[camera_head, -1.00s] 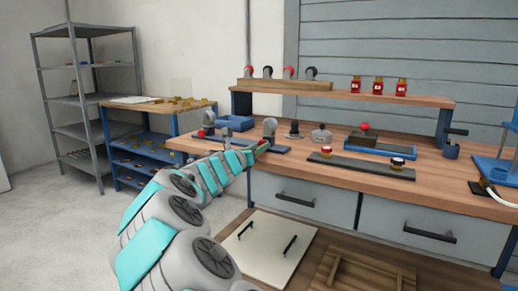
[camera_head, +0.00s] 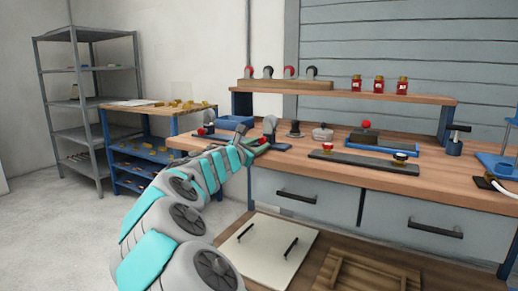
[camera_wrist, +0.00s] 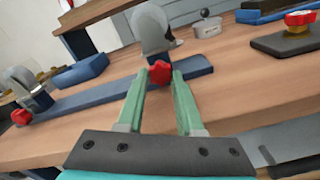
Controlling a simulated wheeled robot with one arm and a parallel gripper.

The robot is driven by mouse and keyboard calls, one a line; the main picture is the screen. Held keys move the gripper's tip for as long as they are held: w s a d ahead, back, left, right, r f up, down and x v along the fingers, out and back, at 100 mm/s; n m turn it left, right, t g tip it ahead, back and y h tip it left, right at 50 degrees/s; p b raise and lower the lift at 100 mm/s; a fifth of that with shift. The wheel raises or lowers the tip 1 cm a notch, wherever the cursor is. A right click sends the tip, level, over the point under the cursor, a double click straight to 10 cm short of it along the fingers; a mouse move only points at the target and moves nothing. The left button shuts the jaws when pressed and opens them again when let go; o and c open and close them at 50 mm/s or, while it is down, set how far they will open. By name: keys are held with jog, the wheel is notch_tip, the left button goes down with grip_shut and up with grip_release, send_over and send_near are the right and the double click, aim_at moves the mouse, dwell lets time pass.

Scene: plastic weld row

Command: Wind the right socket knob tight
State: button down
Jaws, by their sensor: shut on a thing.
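The right socket (camera_head: 269,124) is a grey rounded piece on a dark blue rail (camera_wrist: 100,97) along the bench. Its red knob (camera_wrist: 160,72) faces my gripper. My gripper (camera_wrist: 162,75) has green fingers, shut on this knob with a fingertip on either side. In the head view my gripper (camera_head: 258,143) is at the right socket, and the fingers and arm partly cover the knob. The left socket (camera_wrist: 30,85) stands at the other end of the rail with its own red knob (camera_wrist: 21,117), apart from my gripper.
A blue tray (camera_head: 235,122) lies behind the rail. A dark plate with red and white knobs (camera_head: 363,162) lies to the right. Dark and grey pieces (camera_head: 322,133) stand behind. A shelf (camera_head: 345,92) with red bottles runs along the back.

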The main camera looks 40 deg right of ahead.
jog(key=shift+m, duration=0.3)
jog(key=c, duration=0.6)
grip_release()
jog(key=shift+o, duration=0.2)
jog(key=shift+a, duration=0.15)
jog(key=v, duration=0.7)
jog(key=shift+s+a, duration=0.15)
jog(key=shift+a, duration=0.1)
